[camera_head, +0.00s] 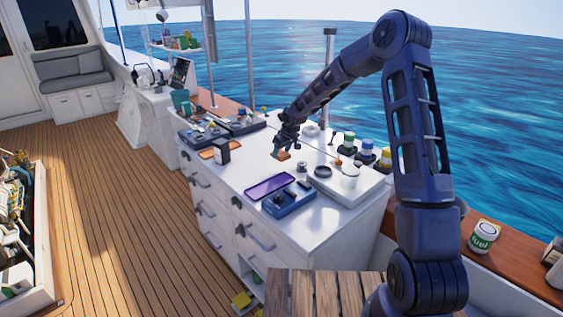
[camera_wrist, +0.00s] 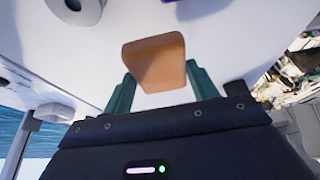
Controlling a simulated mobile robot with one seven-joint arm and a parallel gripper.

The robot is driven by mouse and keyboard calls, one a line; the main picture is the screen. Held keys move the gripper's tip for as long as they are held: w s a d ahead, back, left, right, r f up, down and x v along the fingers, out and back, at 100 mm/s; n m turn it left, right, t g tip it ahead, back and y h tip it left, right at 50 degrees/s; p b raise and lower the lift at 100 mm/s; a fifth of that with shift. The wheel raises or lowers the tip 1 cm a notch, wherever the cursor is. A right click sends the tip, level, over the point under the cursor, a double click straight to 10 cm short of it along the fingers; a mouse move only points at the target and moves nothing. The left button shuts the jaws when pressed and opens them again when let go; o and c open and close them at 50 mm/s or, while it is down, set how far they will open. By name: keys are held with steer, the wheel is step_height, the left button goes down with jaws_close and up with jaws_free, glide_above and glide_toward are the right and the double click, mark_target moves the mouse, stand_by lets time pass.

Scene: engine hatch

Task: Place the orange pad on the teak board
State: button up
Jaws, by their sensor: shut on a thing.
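The orange pad (camera_wrist: 155,62) is a small rounded block between the two green fingers of my gripper (camera_wrist: 160,78) in the wrist view. My gripper is shut on it. In the head view my gripper (camera_head: 282,149) is low over the middle of the white cabinet top, with the pad (camera_head: 283,156) just beneath. I cannot tell whether the pad touches the top. A flat orange-brown board (camera_head: 208,154), which looks like the teak board, lies at the cabinet's left edge, left of my gripper. A dark bottle stands at its front right and hides part of it.
The dark bottle (camera_head: 222,152) stands between my gripper and the board. A purple-screened tablet (camera_head: 270,186) and a blue tray (camera_head: 289,199) lie nearer. Dark trays (camera_head: 203,133) are behind the board. Several capped jars (camera_head: 366,150) stand at right. White surface around the pad is clear.

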mark_target(282, 168)
steer(key=shift+f, duration=2.5)
steer(key=shift+f, duration=0.15)
steer(key=o, duration=1)
steer(key=shift+c, duration=0.2)
